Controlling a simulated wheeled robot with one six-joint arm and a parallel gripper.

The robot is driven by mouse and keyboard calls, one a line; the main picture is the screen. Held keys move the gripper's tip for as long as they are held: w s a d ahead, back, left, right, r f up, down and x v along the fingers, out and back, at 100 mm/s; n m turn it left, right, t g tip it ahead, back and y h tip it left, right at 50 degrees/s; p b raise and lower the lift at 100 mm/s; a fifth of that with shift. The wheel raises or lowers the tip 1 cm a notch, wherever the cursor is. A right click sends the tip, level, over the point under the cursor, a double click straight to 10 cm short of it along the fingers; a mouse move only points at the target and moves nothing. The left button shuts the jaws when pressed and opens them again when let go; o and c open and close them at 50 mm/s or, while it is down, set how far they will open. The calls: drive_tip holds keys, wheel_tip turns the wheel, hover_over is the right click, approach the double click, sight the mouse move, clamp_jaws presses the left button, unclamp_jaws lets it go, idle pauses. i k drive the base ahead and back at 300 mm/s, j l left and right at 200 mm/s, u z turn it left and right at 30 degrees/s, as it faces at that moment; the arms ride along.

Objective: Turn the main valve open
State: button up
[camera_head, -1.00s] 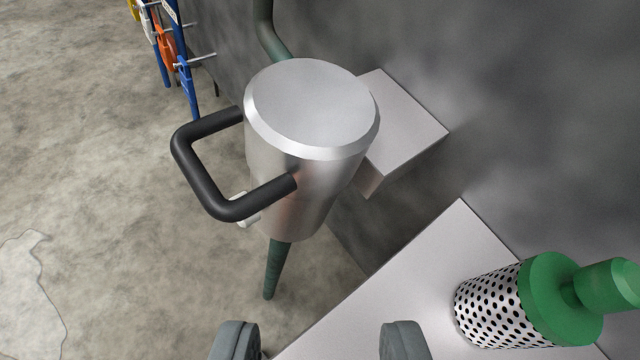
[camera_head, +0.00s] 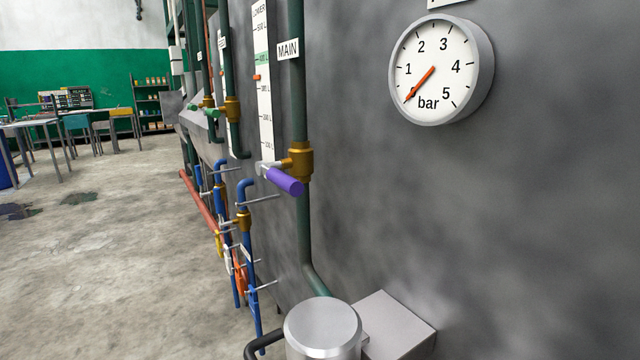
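The main valve has a brass body (camera_head: 299,161) on a dark green vertical pipe (camera_head: 304,225) along the grey wall. A white label (camera_head: 288,49) reading MAIN is on the pipe above it. Its lever has a purple grip (camera_head: 285,181), which lies across the pipe, not along it. A round pressure gauge (camera_head: 440,68) hangs to the right, its orange needle near the low end of the scale. My gripper is outside the present view, and nothing is seen touching the valve.
Blue pipes (camera_head: 244,215) with coloured tags and rods stand to the left. The floor (camera_head: 110,270) at left is mostly clear.

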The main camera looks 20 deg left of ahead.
sight(291, 185)
drive_tip(key=j+z, duration=0.2)
drive_tip(key=z, duration=0.3)
drive_tip(key=j+z, duration=0.35)
drive_tip(key=j, duration=0.55)
drive_tip(key=k+j+z, duration=0.1)
drive_tip(key=j+z, duration=0.2)
drive_tip(key=j, duration=1)
drive_tip(key=k+j, duration=0.15)
drive_tip(key=j, duration=0.65)
drive_tip(key=k+u, duration=0.5)
drive_tip(key=k+j, duration=0.05)
